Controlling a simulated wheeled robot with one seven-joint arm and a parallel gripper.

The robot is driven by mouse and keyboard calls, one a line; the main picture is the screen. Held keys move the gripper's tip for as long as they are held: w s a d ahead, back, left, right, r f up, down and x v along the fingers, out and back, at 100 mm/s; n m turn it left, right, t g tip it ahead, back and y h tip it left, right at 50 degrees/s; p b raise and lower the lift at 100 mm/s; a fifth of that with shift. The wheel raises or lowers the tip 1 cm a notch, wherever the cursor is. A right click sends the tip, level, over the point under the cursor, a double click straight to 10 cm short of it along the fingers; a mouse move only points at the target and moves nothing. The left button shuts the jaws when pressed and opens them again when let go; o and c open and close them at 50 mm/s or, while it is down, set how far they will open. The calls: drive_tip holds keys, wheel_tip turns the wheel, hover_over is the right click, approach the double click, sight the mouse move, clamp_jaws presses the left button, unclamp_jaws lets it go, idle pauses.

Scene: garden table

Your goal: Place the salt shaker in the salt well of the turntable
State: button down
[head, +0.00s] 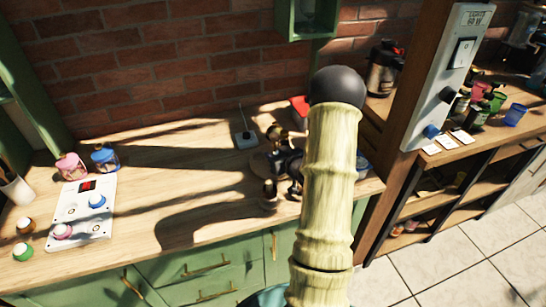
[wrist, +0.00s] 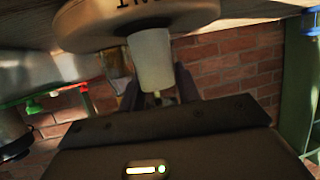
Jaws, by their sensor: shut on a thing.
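In the wrist view, which appears upside down, my gripper (wrist: 158,86) is shut on a pale, tapered object, seemingly the salt shaker (wrist: 151,58). The shaker's far end meets or overlaps the edge of a round tan disc with dark lettering, seemingly the turntable (wrist: 88,28). I cannot tell whether they touch or whether the shaker is in a well. In the head view the turntable (head: 257,168) lies on the counter, partly hidden behind my arm. Dark and golden items stand on and around it. The shaker and my fingertips cannot be made out there.
The wooden counter (head: 165,220) is mostly clear left of the turntable. A white panel with knobs (head: 84,215), a pink jar (head: 71,166) and a blue-lidded jar (head: 105,159) are at the left.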

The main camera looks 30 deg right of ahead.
drive_tip(key=shift+s+d+f, duration=0.1)
drive_tip(key=shift+s+f, duration=0.35)
drive_tip(key=shift+f, duration=0.3)
drive_tip(key=c, duration=1.2)
unclamp_jaws()
drive_tip(key=shift+o, duration=0.9)
drive_tip(key=shift+w+d, duration=0.1)
drive_tip(key=shift+w, duration=0.1)
drive_tip(key=shift+r, duration=0.15)
drive_tip(key=b+v, duration=0.1)
drive_tip(key=v, duration=1.1)
drive_tip(key=shift+b, duration=0.4)
drive_tip(key=shift+w+r, duration=0.1)
